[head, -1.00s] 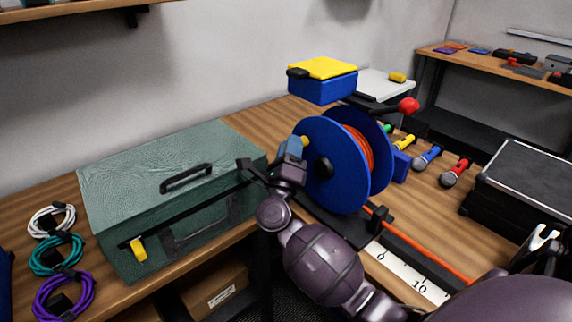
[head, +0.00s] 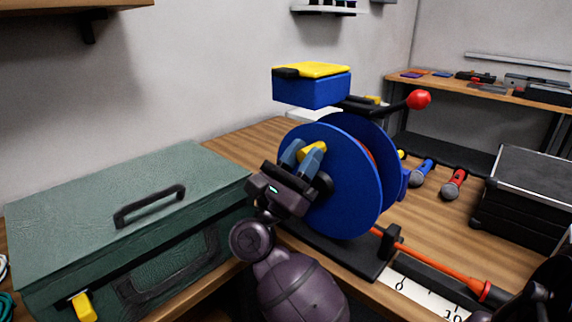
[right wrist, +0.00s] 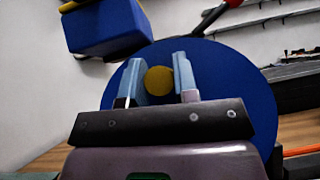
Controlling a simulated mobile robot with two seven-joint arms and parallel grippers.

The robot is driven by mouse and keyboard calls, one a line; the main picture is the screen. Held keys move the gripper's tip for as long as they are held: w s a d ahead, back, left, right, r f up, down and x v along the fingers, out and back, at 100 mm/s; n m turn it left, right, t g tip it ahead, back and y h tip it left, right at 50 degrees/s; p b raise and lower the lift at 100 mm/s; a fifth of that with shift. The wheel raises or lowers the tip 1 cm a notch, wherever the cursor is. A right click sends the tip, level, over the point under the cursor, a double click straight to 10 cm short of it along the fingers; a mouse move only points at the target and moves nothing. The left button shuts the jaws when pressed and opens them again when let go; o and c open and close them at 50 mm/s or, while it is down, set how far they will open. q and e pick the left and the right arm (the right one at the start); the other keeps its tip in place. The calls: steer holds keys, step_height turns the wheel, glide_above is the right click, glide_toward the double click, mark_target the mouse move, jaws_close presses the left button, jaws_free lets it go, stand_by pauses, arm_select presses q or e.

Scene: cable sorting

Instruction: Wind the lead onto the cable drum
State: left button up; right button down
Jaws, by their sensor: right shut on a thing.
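The cable drum (head: 345,205) is a blue reel standing upright on a black base. Its round blue face also shows in the right wrist view (right wrist: 235,75). A yellow crank knob (head: 312,151) sticks out of the near face, above the black hub. My right gripper (head: 303,156) is shut on this knob; in the right wrist view its blue fingers stand either side of the knob (right wrist: 159,80). Little of the wound lead shows between the flanges. My left gripper is not seen.
A green case (head: 100,205) stands left of the drum. Microphones (head: 453,184) and a black case (head: 535,190) are right. A white scale (head: 425,297) lies along the front edge.

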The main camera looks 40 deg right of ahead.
mark_target(325, 169)
steer(key=m+g, duration=0.2)
steer(key=s+m+g+b, duration=0.1)
steer(key=m, duration=0.1)
steer(key=shift+f+g+y, duration=0.4)
arm_select(q)
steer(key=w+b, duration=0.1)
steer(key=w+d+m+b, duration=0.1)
steer(key=b, duration=0.1)
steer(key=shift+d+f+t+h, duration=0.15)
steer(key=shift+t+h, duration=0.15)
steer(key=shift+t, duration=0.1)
arm_select(e)
steer(key=s+m+g+y, duration=0.1)
steer(key=m+g, duration=0.1)
steer(key=m, duration=0.1)
steer(key=s+m+g+y, duration=0.1)
steer(key=m+g, duration=0.1)
steer(key=m, duration=0.1)
steer(key=s+m+g+y, duration=0.1)
steer(key=m+g+y, duration=0.1)
steer(key=m+g, duration=0.1)
steer(key=shift+s+d, duration=0.1)
steer(key=shift+d, duration=0.1)
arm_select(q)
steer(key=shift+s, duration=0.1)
arm_select(e)
steer(key=c, duration=0.9)
jaws_free()
